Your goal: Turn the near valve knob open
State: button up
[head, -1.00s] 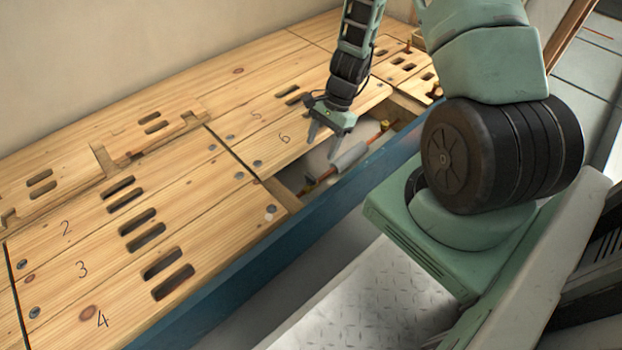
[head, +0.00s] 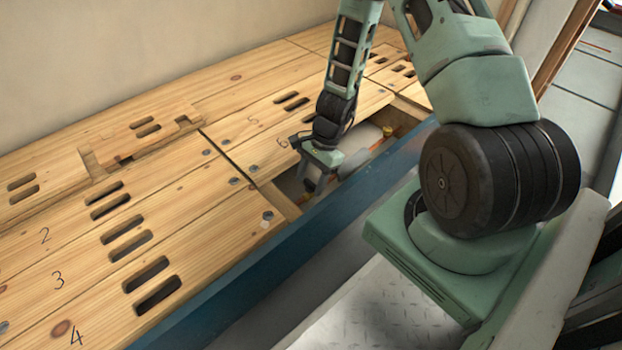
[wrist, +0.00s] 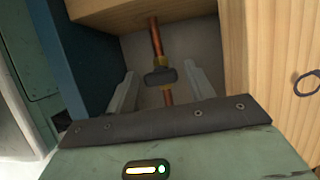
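The near valve knob (wrist: 160,77) is a dark bar-shaped handle on a brass valve body. It sits across a copper pipe (wrist: 154,36) in the open floor recess, seen in the wrist view. My gripper (wrist: 160,84) is open, with one pale finger to the left of the knob and one to the right. Gaps show between the knob and both fingers. In the head view my gripper (head: 314,184) reaches down into the recess, and the knob is hidden there.
Wooden floor panels (head: 190,215) with slots and numbers cover most of the deck. A wooden panel (wrist: 262,60) stands close to the right finger in the wrist view. A blue beam (head: 290,245) edges the recess on the near side.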

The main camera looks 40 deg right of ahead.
jog(key=c, duration=0.7)
jog(key=shift+r+n+p, duration=0.15)
jog(key=shift+n+p, duration=0.15)
jog(key=shift+p, duration=0.35)
jog(key=n+g+p, duration=0.1)
jog(key=p, duration=0.2)
jog(key=shift+r+n, duration=0.15)
jog(key=shift+n, duration=0.25)
jog(key=n+g+p, duration=0.1)
jog(key=n+p, duration=0.2)
jog(key=p, duration=0.2)
jog(key=shift+w+h, duration=0.1)
jog(key=shift+h, duration=0.3)
jog(key=n+g+h+p, duration=0.1)
jog(key=n+p, duration=0.1)
jog(key=n, duration=0.1)
jog(key=n+p, duration=0.2)
jog(key=n, duration=0.1)
jog(key=shift+a+n+g+h+p, duration=0.1)
jog(key=shift+n+g+h+p, duration=0.3)
jog(key=n+p, duration=0.1)
jog(key=n, duration=0.1)
jog(key=n+h+p, duration=0.1)
jog(key=n+h, duration=0.1)
jog(key=n, duration=0.1)
jog(key=shift+f+n+g+p, duration=0.3)
jog(key=shift+p, duration=0.1)
